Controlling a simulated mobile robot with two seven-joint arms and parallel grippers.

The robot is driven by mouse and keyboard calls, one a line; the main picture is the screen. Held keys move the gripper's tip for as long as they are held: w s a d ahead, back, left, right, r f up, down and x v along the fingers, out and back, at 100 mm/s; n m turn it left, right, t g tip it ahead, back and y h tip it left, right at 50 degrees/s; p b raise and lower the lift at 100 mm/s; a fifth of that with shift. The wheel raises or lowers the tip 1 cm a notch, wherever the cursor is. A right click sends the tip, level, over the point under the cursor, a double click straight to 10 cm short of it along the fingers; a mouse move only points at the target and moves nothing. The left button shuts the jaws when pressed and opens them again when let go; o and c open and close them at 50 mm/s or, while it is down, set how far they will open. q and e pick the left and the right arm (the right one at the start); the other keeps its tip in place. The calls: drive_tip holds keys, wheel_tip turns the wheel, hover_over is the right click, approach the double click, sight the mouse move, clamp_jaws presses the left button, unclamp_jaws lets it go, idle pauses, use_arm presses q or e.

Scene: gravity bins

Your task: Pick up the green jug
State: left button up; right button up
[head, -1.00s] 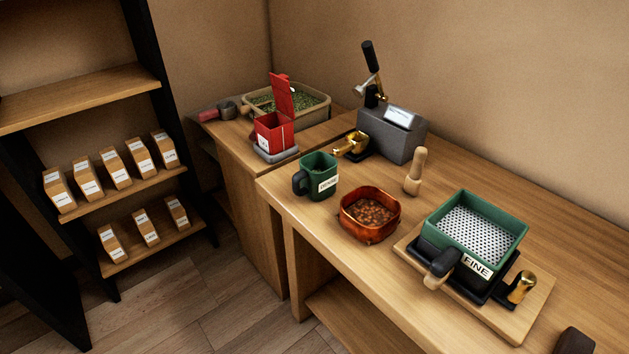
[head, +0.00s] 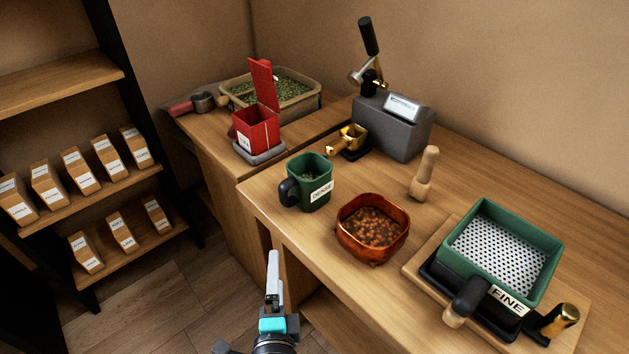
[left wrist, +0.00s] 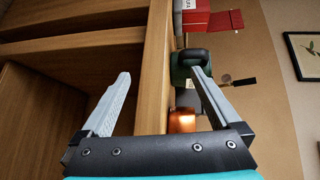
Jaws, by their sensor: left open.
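The green jug (head: 309,181) stands upright near the left front corner of the wooden counter. Its dark handle (head: 288,193) points left, a white label reading "DENSE" is on its side, and some contents show inside. My left gripper (head: 273,268) is in front of the counter edge, below the jug in the head view and apart from it. In the left wrist view my left gripper (left wrist: 160,92) is open and empty. The jug (left wrist: 180,72) shows there behind the right finger, partly hidden. My right gripper is not in view.
A copper bowl of beans (head: 373,226) stands right of the jug. A wooden tamper (head: 424,174), a grey press (head: 393,129) and a green sieve box (head: 501,252) stand further right. A red box (head: 257,131) is behind left. A shelf with packets (head: 78,173) is at left.

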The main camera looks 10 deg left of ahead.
use_arm(q)
drive_tip(key=t, duration=0.2)
approach(284, 201)
drive_tip(key=w, duration=0.2)
drive_tip(key=w+a, duration=0.1)
drive_tip(key=w, duration=0.1)
drive_tip(key=shift+w+a+r, duration=0.1)
drive_tip(key=shift+w+a, duration=0.05)
drive_tip(key=shift+w, duration=0.2)
drive_tip(key=shift+w+a, duration=0.2)
drive_tip(key=shift+w, duration=1.3)
drive_tip(key=shift+w+a, duration=0.25)
drive_tip(key=shift+w, duration=1.2)
drive_tip(key=shift+c, duration=0.3)
clamp_jaws()
